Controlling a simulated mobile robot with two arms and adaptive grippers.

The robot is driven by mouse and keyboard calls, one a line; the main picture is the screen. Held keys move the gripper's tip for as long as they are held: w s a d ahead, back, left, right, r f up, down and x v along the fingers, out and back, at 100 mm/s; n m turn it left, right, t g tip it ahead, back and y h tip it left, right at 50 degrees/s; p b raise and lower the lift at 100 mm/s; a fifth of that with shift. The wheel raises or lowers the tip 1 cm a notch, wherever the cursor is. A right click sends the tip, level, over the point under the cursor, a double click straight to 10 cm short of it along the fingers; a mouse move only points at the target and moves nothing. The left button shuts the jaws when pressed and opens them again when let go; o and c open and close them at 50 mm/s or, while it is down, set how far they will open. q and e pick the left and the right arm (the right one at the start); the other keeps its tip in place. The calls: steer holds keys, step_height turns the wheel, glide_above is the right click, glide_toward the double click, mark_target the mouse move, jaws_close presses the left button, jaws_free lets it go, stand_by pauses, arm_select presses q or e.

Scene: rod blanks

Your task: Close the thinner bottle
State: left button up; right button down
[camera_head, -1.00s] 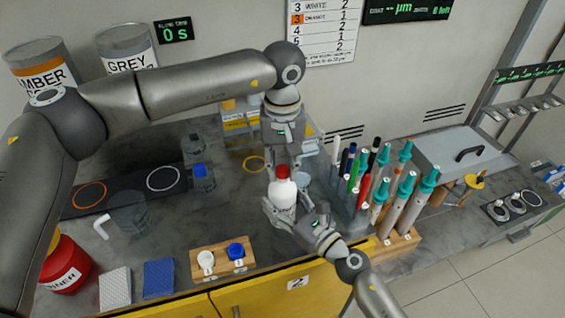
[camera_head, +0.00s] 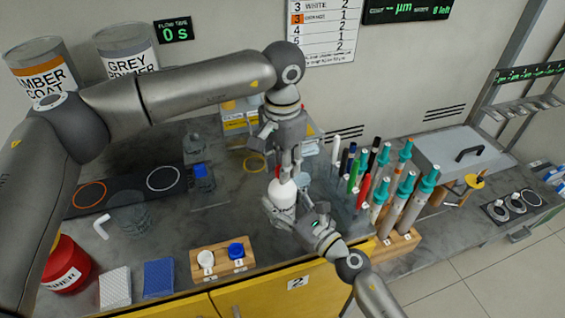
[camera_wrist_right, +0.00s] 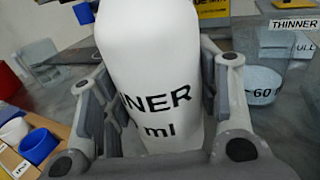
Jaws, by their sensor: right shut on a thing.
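The thinner bottle (camera_head: 281,196) is white and stands upright near the counter's front. Its lettering, ending "NNER" and "ml", shows in the right wrist view (camera_wrist_right: 150,85). My right gripper (camera_wrist_right: 160,70) is shut around its body. A red cap (camera_head: 277,172) shows at the bottle's top, largely covered by the left fingers; whether it is fully seated cannot be seen. My left gripper (camera_head: 286,168) points down from above, with its fingers at the cap. Whether they grip it is unclear. The bottle's top lies outside the right wrist view.
A rack of markers and teal-topped tubes (camera_head: 405,200) stands close on the right. A wooden holder (camera_head: 223,260) with white and blue caps is at front left. A red canister (camera_head: 68,265) stands far left.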

arm_select(q)
steer(key=o, duration=0.3)
steer(key=shift+r, duration=2.25)
steer(key=shift+c, duration=0.4)
